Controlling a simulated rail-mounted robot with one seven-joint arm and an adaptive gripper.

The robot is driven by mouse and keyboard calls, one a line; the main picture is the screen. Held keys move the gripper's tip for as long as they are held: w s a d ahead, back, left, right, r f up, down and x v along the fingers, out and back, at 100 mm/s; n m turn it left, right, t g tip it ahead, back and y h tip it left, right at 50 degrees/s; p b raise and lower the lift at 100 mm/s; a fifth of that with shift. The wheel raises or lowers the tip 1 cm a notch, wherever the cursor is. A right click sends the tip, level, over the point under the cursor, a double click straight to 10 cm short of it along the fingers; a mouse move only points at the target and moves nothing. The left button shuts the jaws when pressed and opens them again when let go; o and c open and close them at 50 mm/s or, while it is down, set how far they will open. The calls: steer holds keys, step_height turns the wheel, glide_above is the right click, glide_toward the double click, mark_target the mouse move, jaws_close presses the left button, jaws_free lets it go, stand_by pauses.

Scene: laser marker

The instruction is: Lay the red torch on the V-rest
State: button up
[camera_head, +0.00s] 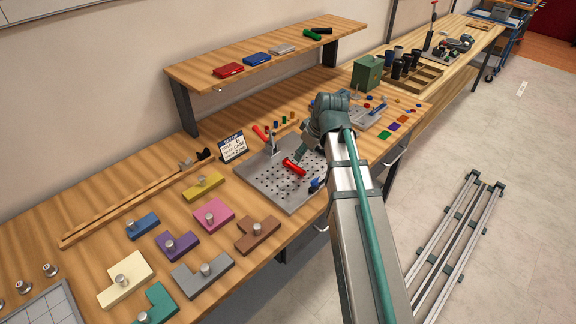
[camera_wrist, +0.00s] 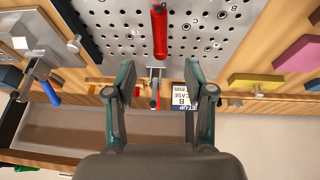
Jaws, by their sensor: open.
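The red torch (camera_head: 294,167), as I take it, is a short red cylinder lying on the perforated grey plate (camera_head: 262,180). In the wrist view, the torch (camera_wrist: 160,32) lies lengthwise at the top centre. My gripper (camera_head: 301,155) is above the plate, close to the torch in the head view. In the wrist view, my gripper (camera_wrist: 160,75) has its fingers apart with nothing held between them; the torch lies beyond the fingertips. I cannot pick out the V-rest with certainty in either view.
A toggle clamp (camera_head: 271,143) with a raised red handle stands on the plate's far side, near a setup sign (camera_head: 232,147). A blue part (camera_head: 316,186) sits at the plate's right edge. Coloured blocks (camera_head: 214,214) cover the left. A raised shelf (camera_head: 270,55) runs behind.

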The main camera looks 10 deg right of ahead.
glide_above(296, 166)
steer(key=s+d, duration=0.1)
steer(key=s, duration=0.1)
steer(key=shift+s+f+p, duration=0.2)
steer(key=shift+f+p, duration=0.2)
steer(key=shift+f, duration=2.15)
steer(key=shift+w+a+f+p, duration=0.15)
steer(key=shift+w+f+p, duration=0.2)
steer(key=shift+f+p, duration=0.2)
steer(key=shift+p+x, duration=0.55)
steer(key=shift+x, duration=1.35)
steer(key=shift+c, duration=0.2)
jaws_close()
